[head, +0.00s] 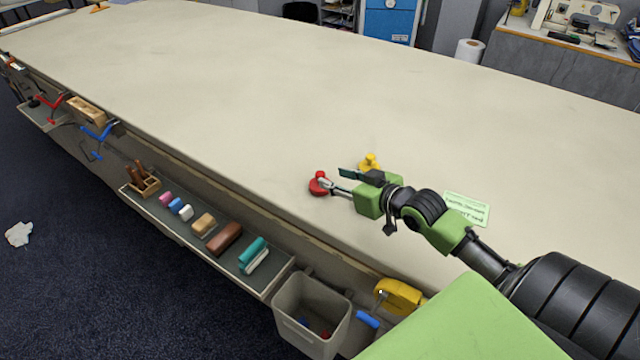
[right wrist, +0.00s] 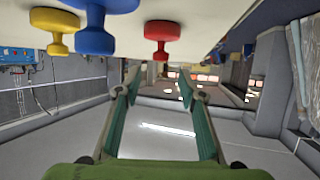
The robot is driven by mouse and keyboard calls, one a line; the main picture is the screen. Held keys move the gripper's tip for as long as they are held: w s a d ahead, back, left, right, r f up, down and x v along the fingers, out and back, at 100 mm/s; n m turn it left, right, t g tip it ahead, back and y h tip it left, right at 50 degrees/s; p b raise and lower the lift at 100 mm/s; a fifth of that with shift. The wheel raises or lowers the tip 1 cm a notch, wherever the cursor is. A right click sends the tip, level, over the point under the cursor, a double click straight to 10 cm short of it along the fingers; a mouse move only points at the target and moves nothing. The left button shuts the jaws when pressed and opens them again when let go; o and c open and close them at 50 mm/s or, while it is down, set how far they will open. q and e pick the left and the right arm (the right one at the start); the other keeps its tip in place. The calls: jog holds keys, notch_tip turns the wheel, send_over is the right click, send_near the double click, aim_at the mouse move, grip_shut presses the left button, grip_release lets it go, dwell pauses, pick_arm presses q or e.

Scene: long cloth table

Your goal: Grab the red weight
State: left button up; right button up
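The red weight (head: 318,185) stands on the cloth table (head: 230,90), just beyond my right gripper's fingertips in the head view. My right gripper (head: 338,181) is open, with nothing between its fingers. In the right wrist view, which is upside down, the red weight (right wrist: 161,34) hangs from the top of the picture. There it lines up with the gap between the spread fingers of my right gripper (right wrist: 158,78), apart from them. My left gripper is not in view.
A yellow weight (head: 369,161) stands close behind my right gripper. A blue weight (right wrist: 95,36) shows between the yellow and red ones in the wrist view; I cannot see it in the head view. A green-white card (head: 467,208) lies right.

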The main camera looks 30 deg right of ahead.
aim_at(322, 175)
jog(key=shift+w+f, duration=0.25)
jog(key=shift+w, duration=0.45)
jog(key=shift+w+a+f, duration=0.1)
jog(key=shift+w+f, duration=0.1)
jog(key=shift+w, duration=0.3)
jog(key=shift+w+f+p, duration=0.2)
jog(key=shift+w+p, duration=0.1)
jog(key=x, duration=0.3)
jog(key=shift+w+a+f+p, duration=0.1)
jog(key=shift+w+f+p, duration=0.05)
jog(key=shift+f+p, duration=0.2)
jog(key=shift+w+f, duration=0.15)
jog(key=shift+w, duration=0.2)
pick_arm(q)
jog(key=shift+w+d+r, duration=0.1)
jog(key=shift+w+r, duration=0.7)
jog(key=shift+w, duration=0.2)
